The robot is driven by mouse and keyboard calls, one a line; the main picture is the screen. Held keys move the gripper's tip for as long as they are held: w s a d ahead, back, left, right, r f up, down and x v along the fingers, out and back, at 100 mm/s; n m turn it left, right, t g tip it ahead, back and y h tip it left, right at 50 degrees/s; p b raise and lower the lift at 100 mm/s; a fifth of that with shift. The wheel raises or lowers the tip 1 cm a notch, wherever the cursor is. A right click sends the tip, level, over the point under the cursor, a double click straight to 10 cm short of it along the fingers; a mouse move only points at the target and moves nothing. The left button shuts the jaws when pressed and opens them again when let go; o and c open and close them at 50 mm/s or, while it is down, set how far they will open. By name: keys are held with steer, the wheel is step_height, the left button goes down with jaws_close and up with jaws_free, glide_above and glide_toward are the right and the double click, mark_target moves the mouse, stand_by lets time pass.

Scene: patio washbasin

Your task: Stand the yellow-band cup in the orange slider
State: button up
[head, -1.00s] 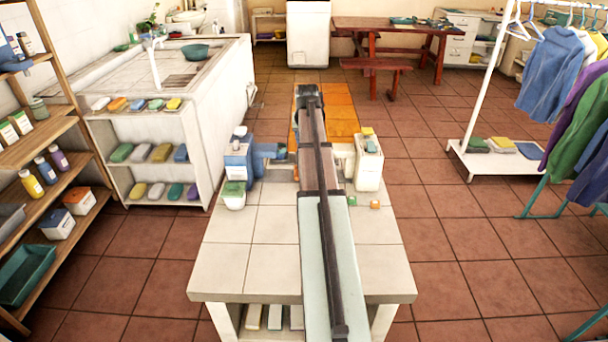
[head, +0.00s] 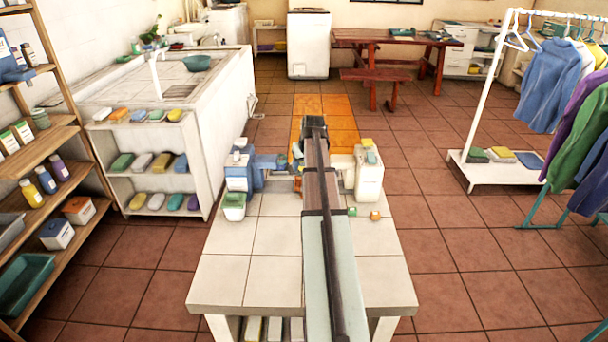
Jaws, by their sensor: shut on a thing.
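My arm reaches away over the pale tiled table (head: 245,275) and hides the middle of its far end. My gripper is hidden behind the arm. A small patch of yellow and teal (head: 297,151) shows just left of the arm; I cannot tell if it is the yellow-band cup. A tiny orange piece (head: 298,184) shows at the arm's left edge, between the blue unit and the white unit; I cannot tell if it is the orange slider.
A blue unit (head: 239,172) and a green-and-white container (head: 234,207) stand left of the arm. The table's near part is clear beside the arm. Orange floor tiles (head: 342,123) lie beyond.

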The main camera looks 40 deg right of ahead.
steer(key=shift+f, duration=1.95)
steer(key=shift+f, duration=0.2)
steer(key=o, duration=1)
steer(key=shift+o, duration=0.2)
steer(key=shift+r, duration=0.15)
steer(key=v, duration=1.2)
